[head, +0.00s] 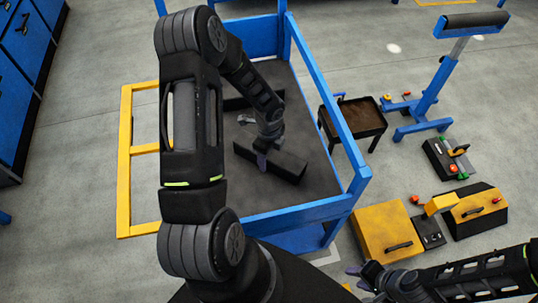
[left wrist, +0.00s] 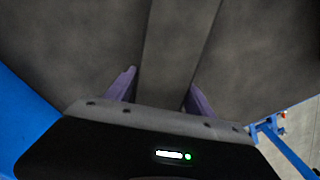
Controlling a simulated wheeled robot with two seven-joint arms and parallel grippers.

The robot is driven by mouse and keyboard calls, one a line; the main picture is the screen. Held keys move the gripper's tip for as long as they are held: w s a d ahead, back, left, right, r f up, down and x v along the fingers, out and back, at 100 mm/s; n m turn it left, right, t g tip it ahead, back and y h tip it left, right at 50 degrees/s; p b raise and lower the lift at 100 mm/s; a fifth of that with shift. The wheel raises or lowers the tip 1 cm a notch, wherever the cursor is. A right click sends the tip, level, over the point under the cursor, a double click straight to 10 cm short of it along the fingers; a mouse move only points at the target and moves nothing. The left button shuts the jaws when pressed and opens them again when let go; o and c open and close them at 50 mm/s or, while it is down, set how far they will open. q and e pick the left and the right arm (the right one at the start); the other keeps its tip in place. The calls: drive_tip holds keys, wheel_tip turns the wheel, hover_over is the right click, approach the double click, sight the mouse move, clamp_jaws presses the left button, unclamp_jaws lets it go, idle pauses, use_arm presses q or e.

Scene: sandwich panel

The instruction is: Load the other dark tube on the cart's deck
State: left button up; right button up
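A dark square tube (head: 286,166) lies at a slant on the dark deck of the blue cart (head: 300,210). My left gripper (head: 256,150) reaches down over it. In the left wrist view the fingers of my left gripper (left wrist: 164,88) stand apart, one on each side of the dark tube (left wrist: 180,40), with a narrow gap showing at the left finger. Another dark tube (head: 237,103) lies farther back on the deck, partly hidden behind my left arm. My right gripper (head: 358,280) is open and empty over the floor at the lower right.
Blue rails surround the deck, with a yellow handle frame (head: 125,165) at left. Right of the cart stand a dark tray table (head: 355,118), a blue padded stand (head: 440,80), and yellow and black boxes (head: 388,230). Blue cabinets (head: 25,50) stand far left.

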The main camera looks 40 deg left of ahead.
use_arm(q)
drive_tip(key=o, duration=0.3)
wheel_tip(320, 180, up, 12)
drive_tip(key=shift+r, duration=0.2)
idle(0.5)
drive_tip(key=shift+s+f, duration=0.1)
idle(0.5)
